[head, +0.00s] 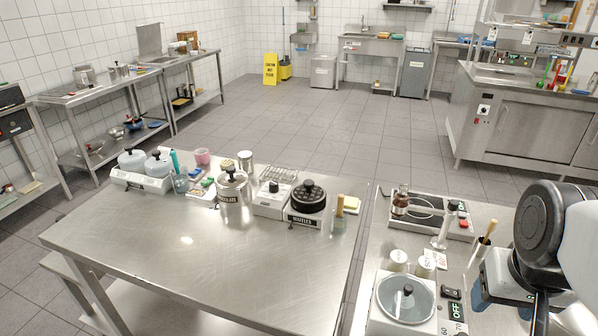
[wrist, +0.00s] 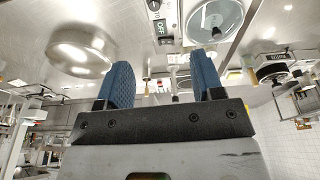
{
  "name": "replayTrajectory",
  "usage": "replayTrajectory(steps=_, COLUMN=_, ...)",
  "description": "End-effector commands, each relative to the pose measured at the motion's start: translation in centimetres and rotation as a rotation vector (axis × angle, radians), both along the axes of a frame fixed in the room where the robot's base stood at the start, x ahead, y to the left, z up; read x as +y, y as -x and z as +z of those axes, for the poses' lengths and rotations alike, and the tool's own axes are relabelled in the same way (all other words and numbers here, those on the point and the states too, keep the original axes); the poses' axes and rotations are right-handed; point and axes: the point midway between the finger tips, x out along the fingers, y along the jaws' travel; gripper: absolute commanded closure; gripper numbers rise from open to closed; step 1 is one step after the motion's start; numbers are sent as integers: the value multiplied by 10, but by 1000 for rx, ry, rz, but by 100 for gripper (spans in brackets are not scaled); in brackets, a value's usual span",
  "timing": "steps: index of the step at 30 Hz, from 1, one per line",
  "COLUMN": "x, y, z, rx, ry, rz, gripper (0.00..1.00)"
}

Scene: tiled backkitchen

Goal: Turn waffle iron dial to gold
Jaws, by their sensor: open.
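The waffle iron (head: 306,197) stands at the right end of the left steel table in the head view. It has a round black top with a black knob and a "WAFFLES" label on its front. A pale box with a black knob (head: 281,189) stands against its left side; I cannot tell whether this is its dial. A gold marking is too small to make out. In the wrist view my gripper (wrist: 163,65) is open, its two blue fingers wide apart with nothing held. My arm is at the right edge of the head view, well away from the waffle iron.
A glass-lidded cooker (head: 404,302) with an OFF display (head: 458,312) stands on the right counter, nearer my arm. Shakers (head: 425,266) and a hot plate (head: 430,213) are behind it. A lidded steel pot (head: 232,186) stands left of the waffle iron. The table's front is clear.

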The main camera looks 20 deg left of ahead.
Motion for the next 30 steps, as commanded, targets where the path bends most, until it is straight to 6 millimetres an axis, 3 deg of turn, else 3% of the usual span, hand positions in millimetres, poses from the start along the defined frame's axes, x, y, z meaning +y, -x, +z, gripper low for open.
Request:
replayTrajectory(steps=14, x=47, y=-96, z=30, rx=40, ry=34, rz=267, gripper=39)
replayTrajectory(steps=30, x=135, y=-209, z=39, rx=83, ry=74, rz=599, gripper=39)
